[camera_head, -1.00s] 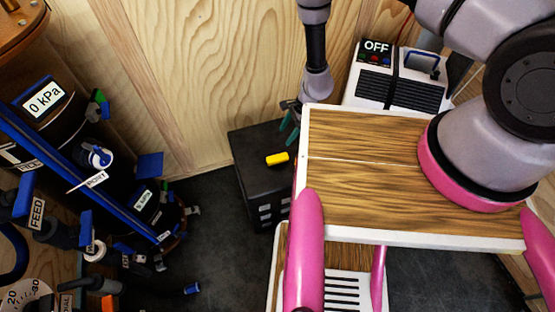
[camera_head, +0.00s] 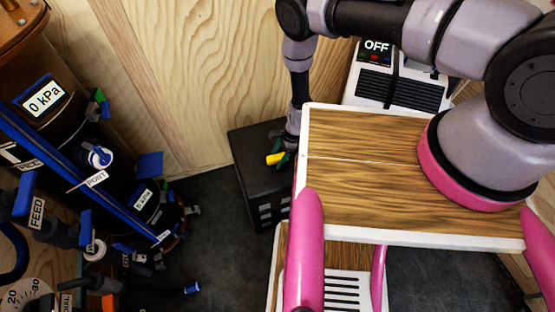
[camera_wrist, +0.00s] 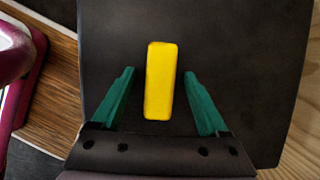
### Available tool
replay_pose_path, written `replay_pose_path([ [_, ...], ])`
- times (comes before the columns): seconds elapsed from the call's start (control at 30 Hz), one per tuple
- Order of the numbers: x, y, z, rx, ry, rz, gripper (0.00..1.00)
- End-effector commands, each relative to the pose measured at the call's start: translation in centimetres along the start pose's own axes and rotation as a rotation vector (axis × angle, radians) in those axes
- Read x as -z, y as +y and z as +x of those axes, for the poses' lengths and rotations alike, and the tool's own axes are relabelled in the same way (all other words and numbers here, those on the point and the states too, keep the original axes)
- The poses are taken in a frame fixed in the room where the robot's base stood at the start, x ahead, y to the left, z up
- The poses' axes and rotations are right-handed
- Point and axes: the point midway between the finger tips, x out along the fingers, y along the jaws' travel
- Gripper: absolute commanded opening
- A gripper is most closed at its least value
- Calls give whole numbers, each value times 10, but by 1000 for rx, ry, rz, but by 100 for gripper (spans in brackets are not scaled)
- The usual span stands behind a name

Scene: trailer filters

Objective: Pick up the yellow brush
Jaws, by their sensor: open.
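The yellow brush (camera_head: 275,158) lies on top of a black box (camera_head: 249,178) beside the wooden wall. In the wrist view the brush (camera_wrist: 161,80) is a plain yellow block, lengthwise between the two green fingers. My gripper (camera_head: 282,154) is open over the box, right at the brush. In the wrist view my gripper (camera_wrist: 158,92) has a finger on each side of the brush, with a visible gap on both sides. The brush's near end reaches between the fingers. I cannot tell the exact height of the fingertips above the box top.
My own wood-topped body stands just right of the black box. A white machine with an OFF sign (camera_head: 376,46) is behind it. At left are dark tanks with gauges, blue valves and a FEED label (camera_head: 37,213). Dark floor (camera_head: 220,225) is open between them.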

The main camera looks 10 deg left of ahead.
Motion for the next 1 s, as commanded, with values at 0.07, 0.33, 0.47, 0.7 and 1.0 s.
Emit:
replay_pose_path([
  [0.07, 0, 0, 4, 0, 0, -1, 78],
  [0.33, 0, 0, 4, 0, 0, 0, 55],
  [0.47, 0, 0, 4, 1, -1, 0, 5],
  [0.7, 0, 0, 4, 1, -1, 0, 0],
  [1.0, -8, -1, -15, 1, -1, 1, 0],
])
